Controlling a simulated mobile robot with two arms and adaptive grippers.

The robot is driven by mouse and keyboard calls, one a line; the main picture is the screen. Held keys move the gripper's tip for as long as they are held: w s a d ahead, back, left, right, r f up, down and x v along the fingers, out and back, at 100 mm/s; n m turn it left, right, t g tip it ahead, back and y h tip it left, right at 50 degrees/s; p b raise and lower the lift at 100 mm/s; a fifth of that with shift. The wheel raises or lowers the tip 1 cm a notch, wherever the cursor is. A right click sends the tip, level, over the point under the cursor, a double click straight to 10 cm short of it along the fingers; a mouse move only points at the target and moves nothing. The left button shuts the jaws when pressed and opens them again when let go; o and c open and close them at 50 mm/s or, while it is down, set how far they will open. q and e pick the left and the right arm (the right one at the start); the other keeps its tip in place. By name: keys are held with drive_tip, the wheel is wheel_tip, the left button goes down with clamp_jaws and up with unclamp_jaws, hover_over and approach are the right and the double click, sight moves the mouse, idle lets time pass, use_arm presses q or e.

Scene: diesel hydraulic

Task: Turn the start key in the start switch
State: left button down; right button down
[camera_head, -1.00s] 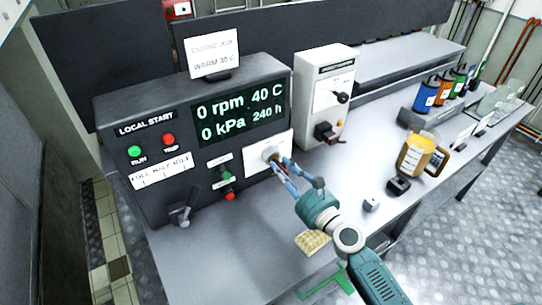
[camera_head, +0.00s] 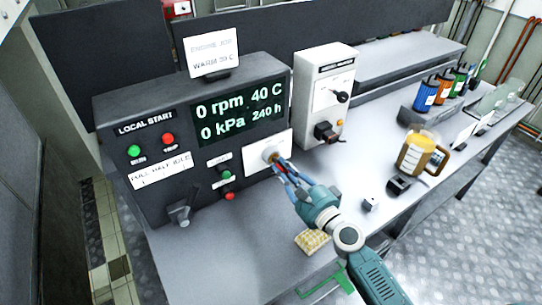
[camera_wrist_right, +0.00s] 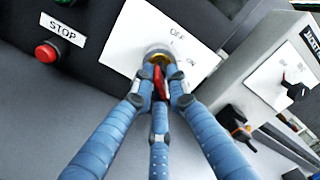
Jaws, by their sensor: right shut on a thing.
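The start switch (camera_head: 268,152) is a round metallic barrel on a white plate at the right of the dark local start panel. In the right wrist view the switch barrel (camera_wrist_right: 160,55) sits beside the markings OFF and ON. My right gripper (camera_head: 277,163) is at the switch, with its blue fingers closed around the red start key (camera_wrist_right: 158,80). The fingertips hide most of the key, so its exact angle is hard to tell. My left gripper is not in view.
A red stop button (camera_wrist_right: 46,52) and a green button (camera_head: 226,174) are left of the switch. A grey box with a black knob (camera_head: 341,97) stands to the right. A yellow jug (camera_head: 414,156) and a yellow cloth (camera_head: 312,241) are on the bench.

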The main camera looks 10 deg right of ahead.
drive_tip(key=n, duration=0.4)
drive_tip(key=shift+w+r+n, duration=0.1)
drive_tip(key=shift+r+n, duration=0.25)
drive_tip(key=shift+n, duration=0.05)
drive_tip(key=n, duration=0.3)
drive_tip(key=c, duration=1.6)
unclamp_jaws()
drive_tip(key=shift+a, duration=0.1)
drive_tip(key=shift+c, duration=0.2)
drive_tip(key=shift+f+n, duration=0.1)
drive_tip(key=shift+n, duration=0.2)
drive_tip(key=shift+s+f, duration=0.1)
drive_tip(key=shift+s, duration=0.1)
drive_tip(key=v, duration=1.1)
drive_tip(key=shift+s, duration=0.4)
